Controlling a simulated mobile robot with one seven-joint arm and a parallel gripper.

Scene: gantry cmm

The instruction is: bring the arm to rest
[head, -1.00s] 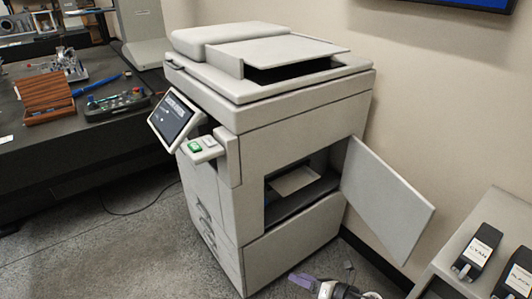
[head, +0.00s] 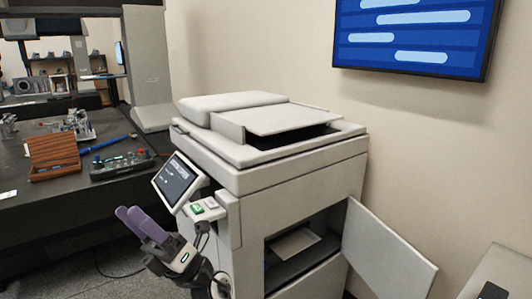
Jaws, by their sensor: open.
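My gripper (head: 129,211) shows at the lower left of the head view, in front of the copier's left side. Its two purple fingers point up and to the left, with a narrow gap between them. They are open and I see nothing held. My wrist is white and dark, and my arm bends down out of the bottom of the picture.
The grey copier (head: 290,190) stands close on the right, its side door (head: 388,255) swung open with a sheet visible inside. A dark table (head: 55,215) holds a wooden block (head: 52,158) and a control box (head: 122,164). A wall screen (head: 415,38) hangs at the upper right.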

